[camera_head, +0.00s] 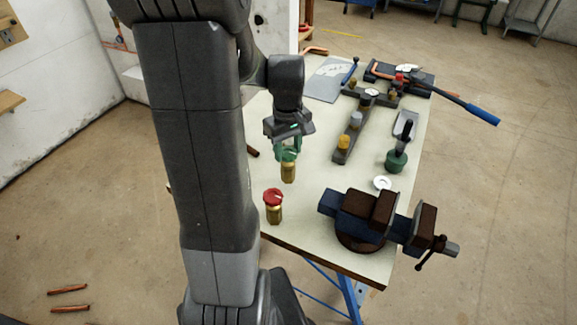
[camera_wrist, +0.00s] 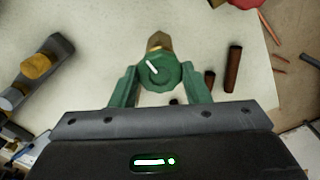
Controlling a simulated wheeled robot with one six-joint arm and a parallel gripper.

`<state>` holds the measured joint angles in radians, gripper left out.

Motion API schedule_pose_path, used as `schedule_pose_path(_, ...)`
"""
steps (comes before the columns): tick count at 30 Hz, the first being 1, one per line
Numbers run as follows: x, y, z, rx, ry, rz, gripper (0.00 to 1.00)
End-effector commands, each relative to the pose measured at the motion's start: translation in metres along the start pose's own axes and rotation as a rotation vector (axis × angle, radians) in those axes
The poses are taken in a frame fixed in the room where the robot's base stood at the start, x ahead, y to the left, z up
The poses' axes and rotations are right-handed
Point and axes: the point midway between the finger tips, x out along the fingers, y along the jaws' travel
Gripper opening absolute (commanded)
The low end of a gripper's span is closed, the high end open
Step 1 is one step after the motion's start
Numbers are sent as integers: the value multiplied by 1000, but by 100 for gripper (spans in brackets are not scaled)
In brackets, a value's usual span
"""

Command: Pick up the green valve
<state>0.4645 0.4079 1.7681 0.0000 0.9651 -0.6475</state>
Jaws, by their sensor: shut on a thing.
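The green valve (camera_head: 289,170) has a brass body and a green knob, and it stands upright at the left part of the table. In the wrist view its green knob (camera_wrist: 160,72), with a white mark, sits between the two green fingers. My gripper (camera_head: 288,152) is above the valve and shut on its knob. In the wrist view the gripper (camera_wrist: 160,80) has a finger on each side of the knob. I cannot tell whether the valve's base touches the table. A red-knobbed valve (camera_head: 274,207) stands nearer the front, apart from my gripper.
A dark vise (camera_head: 375,219) stands at the table's front right. A green-based tool (camera_head: 397,160), a white disc (camera_head: 382,183) and a dark rack (camera_head: 354,131) lie to the right. A blue-handled bender (camera_head: 435,88) sits at the back. The pale table top (camera_head: 312,205) is clear between the valves and vise.

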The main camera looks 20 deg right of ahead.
Motion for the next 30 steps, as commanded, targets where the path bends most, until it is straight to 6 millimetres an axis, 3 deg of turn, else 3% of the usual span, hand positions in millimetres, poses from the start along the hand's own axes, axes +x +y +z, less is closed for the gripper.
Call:
schedule_pose_path(14,-6,0,0,0,1,1,15)
schedule_pose_path(30,-42,0,0,0,1,1,15)
